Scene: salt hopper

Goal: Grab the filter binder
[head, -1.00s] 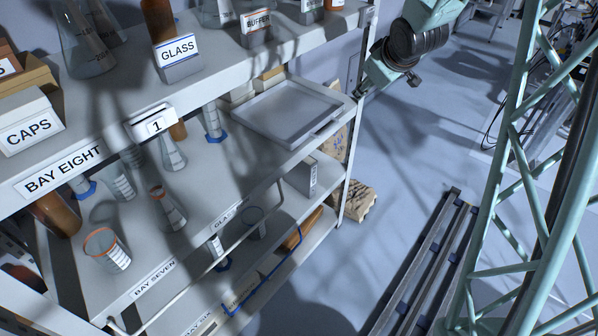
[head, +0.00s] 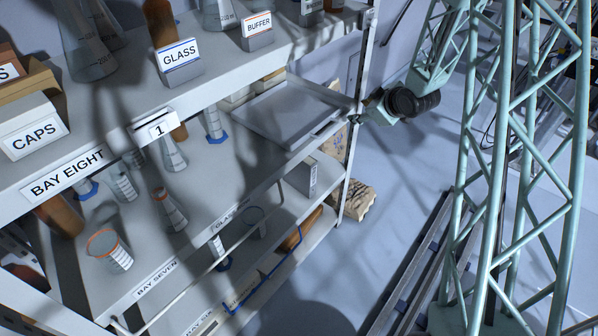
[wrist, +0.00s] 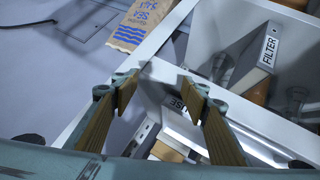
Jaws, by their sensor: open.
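The filter binder (wrist: 255,62) is grey with a white spine label reading FILTER. It stands upright on a shelf at the upper right of the wrist view. In the head view, a grey binder with a pale label (head: 313,180) stands on a lower shelf near the right end post; its lettering is too small to read. My gripper (wrist: 158,80) is open and empty, with its two tan-padded fingers apart. In the head view my gripper (head: 360,117) is at the shelf's right end, beside the post and higher than that binder. The binder is apart from the fingers.
A grey tray (head: 262,128) lies on the shelf near my gripper. A paper sack (head: 357,201) stands on the floor by the post; a sack marked SEA SALT (wrist: 143,25) shows in the wrist view. Glassware fills the shelf's left.

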